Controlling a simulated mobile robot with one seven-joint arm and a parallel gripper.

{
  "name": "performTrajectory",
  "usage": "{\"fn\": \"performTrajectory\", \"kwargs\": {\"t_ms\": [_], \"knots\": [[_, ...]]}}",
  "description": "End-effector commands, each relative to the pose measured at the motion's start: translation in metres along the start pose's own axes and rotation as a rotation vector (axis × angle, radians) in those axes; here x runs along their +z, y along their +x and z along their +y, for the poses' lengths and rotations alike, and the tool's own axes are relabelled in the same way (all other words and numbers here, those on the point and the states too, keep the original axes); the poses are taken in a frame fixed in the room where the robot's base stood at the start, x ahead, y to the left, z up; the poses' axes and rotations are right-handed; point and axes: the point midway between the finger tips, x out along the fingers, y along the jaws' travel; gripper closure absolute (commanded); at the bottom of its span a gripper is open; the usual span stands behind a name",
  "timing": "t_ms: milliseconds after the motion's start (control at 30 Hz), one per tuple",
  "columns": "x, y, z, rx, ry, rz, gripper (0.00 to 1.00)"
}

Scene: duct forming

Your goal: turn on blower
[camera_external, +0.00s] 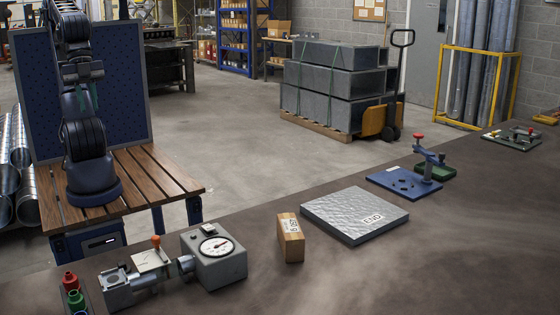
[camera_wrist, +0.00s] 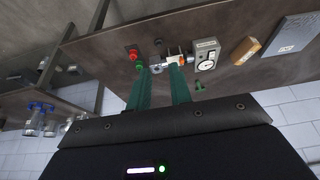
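A small control block with a red button (camera_external: 70,281) and a green button (camera_external: 76,299) stands at the near left edge of the dark worktop. The red button (camera_wrist: 133,55) also shows in the wrist view, left of my fingertips. Beside the block is a metal fitting with a pipe (camera_external: 152,279) joined to a grey box with a dial gauge (camera_external: 215,257). Which part is the blower I cannot tell for sure.
Further right are a blue plate with a clamp (camera_external: 404,182) and a dark green fixture (camera_external: 512,138). Bare worktop lies in front of the slab.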

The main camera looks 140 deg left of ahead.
Motion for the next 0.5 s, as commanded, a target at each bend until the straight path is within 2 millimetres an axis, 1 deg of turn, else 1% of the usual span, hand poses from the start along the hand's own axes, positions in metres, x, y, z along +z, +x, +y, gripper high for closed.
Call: {"fn": "performTrajectory", "kwargs": {"t_ms": [33,100,267,500], "knots": [[-0.002,0.000,0.000,0.000,0.000,-0.002,0.89],[-0.005,0.001,-0.002,-0.002,0.000,-0.005,1.00],[-0.025,0.007,-0.007,-0.006,0.000,-0.022,1.00],[-0.065,0.024,-0.022,-0.013,0.003,-0.055,1.00]]}}
